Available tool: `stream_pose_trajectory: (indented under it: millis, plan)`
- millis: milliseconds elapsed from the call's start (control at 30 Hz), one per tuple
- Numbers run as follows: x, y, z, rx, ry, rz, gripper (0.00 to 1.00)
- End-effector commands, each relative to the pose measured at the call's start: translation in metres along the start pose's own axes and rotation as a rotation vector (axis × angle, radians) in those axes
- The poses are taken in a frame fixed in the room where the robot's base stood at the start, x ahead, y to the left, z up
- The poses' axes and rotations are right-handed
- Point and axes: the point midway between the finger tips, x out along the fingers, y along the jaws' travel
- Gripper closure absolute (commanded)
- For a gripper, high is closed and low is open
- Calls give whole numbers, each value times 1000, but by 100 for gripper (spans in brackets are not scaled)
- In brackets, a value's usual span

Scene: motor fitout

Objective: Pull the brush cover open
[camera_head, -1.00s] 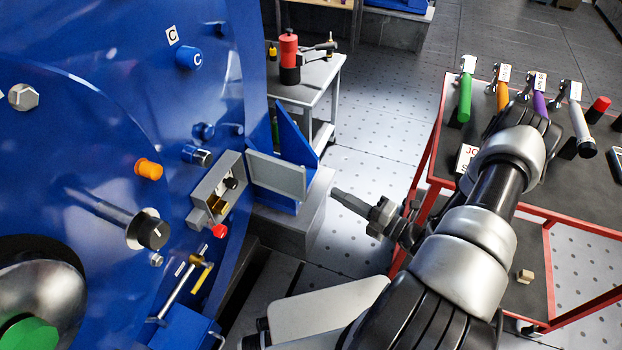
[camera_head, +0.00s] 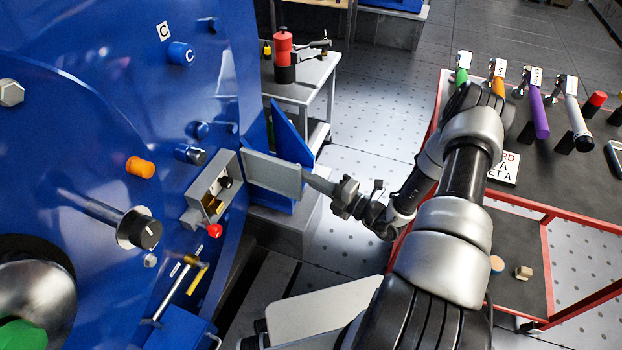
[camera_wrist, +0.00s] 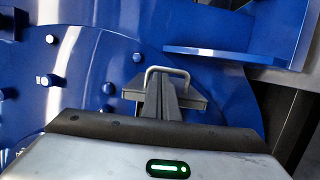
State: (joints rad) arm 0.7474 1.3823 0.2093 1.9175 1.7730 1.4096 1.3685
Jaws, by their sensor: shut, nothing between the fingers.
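The brush cover (camera_head: 272,174) is a flat grey plate, standing swung out from a grey box (camera_head: 212,193) on the blue motor housing. The box's front is uncovered, and brass and dark parts show inside. My gripper (camera_head: 312,181) is shut and empty, its tips at the cover's outer right edge in the head view. Whether they touch it is not clear. In the wrist view, my gripper's dark fingers (camera_wrist: 168,92) point at a pale looped handle (camera_wrist: 167,70), with a grey plate edge behind them. The fingers hide part of that plate.
The blue motor housing (camera_head: 110,90) fills the left, with an orange knob (camera_head: 140,167) and a red knob (camera_head: 215,231) near the box. A red-framed tool cart (camera_head: 432,135) stands right, beside my arm. A grey side table (camera_head: 308,85) stands behind the cover.

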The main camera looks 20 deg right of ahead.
Motion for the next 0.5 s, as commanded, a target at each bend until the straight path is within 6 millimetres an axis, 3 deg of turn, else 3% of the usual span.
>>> stream_pose_trajectory:
  millis: [133,333,500]
  plan:
    - [2,-1,5,-2,-1,2,100]
    - [17,-2,36,-4,-2,2,100]
    - [22,-1,45,-1,-1,0,100]
